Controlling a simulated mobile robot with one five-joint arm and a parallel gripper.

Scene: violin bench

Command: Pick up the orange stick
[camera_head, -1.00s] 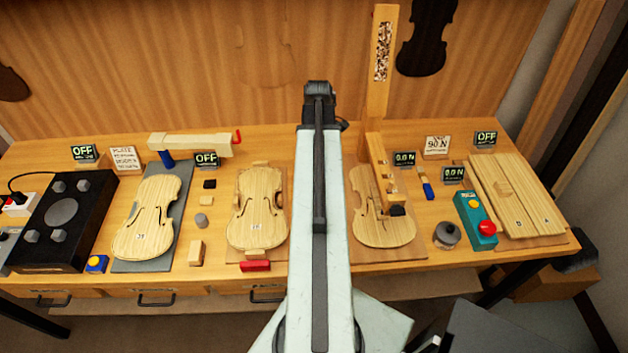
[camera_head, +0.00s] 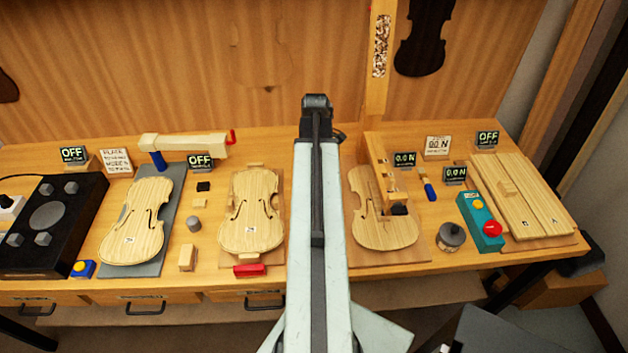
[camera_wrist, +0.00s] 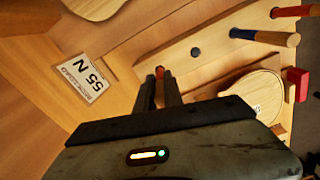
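A small orange-red end (camera_wrist: 160,72), which may be the orange stick, shows just beyond my fingertips in the wrist view. Most of its length is hidden or too small to make out. My gripper (camera_wrist: 159,84) has its two dark fingers a little apart, one on each side below that end, with pale wood visible between them. I see no contact with it. In the head view my arm covers the middle of the bench, and I cannot see my fingers or the orange stick there.
A red block (camera_head: 263,270) sits at the bench front. A teal box (camera_head: 482,222) stands right of my arm.

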